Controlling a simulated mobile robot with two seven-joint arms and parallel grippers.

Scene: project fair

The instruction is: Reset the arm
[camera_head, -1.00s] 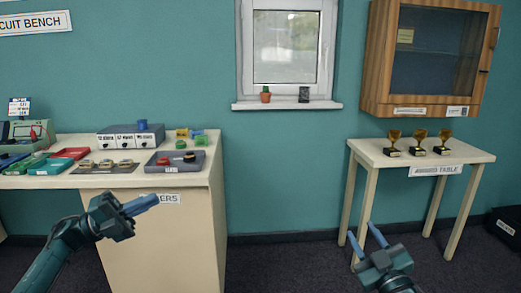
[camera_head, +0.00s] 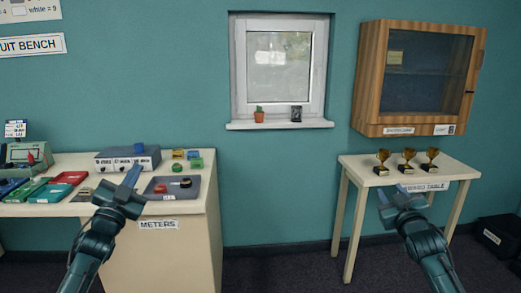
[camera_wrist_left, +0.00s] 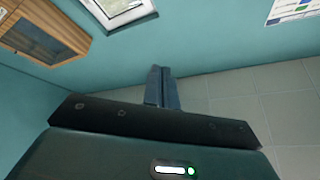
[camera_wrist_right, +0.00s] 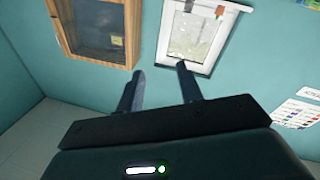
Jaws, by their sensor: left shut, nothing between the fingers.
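My left gripper (camera_head: 132,175) is in front of the circuit bench, its fingers pointing up in the head view. Its fingers are together and empty, as the left wrist view (camera_wrist_left: 161,88) also shows. My right gripper (camera_head: 391,196) is in front of the award table. Its two fingers stand apart with nothing between them, as in the right wrist view (camera_wrist_right: 160,88). Both arms come up from the bottom of the head view.
The bench (camera_head: 190,243) carries a grey tray (camera_head: 160,194), a grey box (camera_head: 115,162) and coloured blocks. The award table (camera_head: 352,172) holds three trophies (camera_head: 408,160). A wooden cabinet (camera_head: 369,85) hangs above it. Floor between the tables is clear; a dark box (camera_head: 492,237) stands at right.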

